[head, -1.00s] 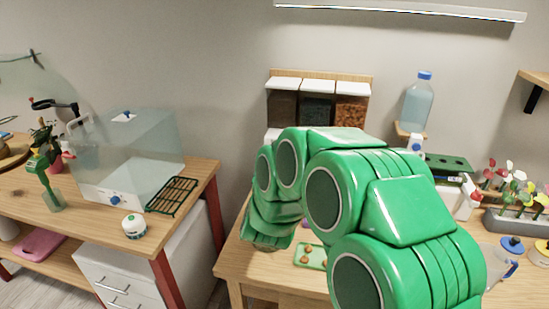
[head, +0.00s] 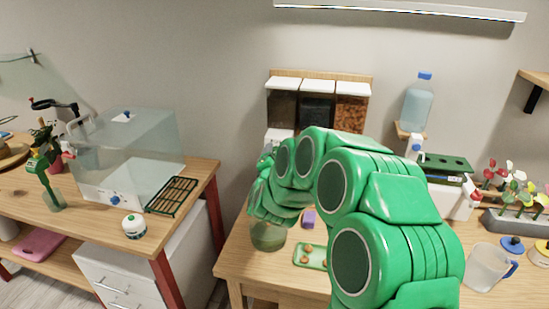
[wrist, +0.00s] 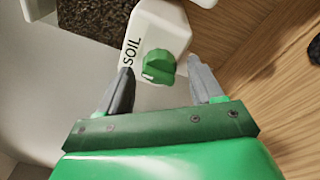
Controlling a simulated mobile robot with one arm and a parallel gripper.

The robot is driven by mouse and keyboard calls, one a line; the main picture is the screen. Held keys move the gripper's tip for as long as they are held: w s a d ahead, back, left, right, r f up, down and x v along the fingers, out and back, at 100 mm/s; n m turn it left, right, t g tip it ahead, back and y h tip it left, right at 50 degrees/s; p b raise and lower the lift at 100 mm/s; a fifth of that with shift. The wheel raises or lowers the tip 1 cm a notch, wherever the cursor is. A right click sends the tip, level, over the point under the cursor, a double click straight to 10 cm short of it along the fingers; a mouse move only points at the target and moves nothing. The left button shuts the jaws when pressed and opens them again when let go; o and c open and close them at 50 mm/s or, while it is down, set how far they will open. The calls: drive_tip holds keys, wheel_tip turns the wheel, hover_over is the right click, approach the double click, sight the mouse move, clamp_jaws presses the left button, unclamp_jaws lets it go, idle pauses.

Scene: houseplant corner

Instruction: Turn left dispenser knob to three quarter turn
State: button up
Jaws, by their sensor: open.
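The left dispenser (head: 283,109) holds dark soil on the wall at the back of the right table. In the wrist view its white housing (wrist: 158,30) reads "SOIL". Its green knob (wrist: 158,66) carries a white mark at its lower left. My gripper (wrist: 167,78) is open, with one grey finger on each side of the knob. The fingers look apart from the knob, but I cannot tell how far in depth. In the head view my green arm hides the knob and the gripper.
Beside it are the middle dispenser (head: 317,108) and right dispenser (head: 352,109). Below my arm are a greenish pot (head: 268,238), a purple block (head: 309,218) and a small green tray (head: 311,256). A clear jug (head: 487,268) stands at the right. A gap separates the two tables.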

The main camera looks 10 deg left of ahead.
drive_tip(key=shift+c, duration=0.5)
drive_tip(key=c, duration=0.9)
drive_tip(key=shift+c, duration=0.2)
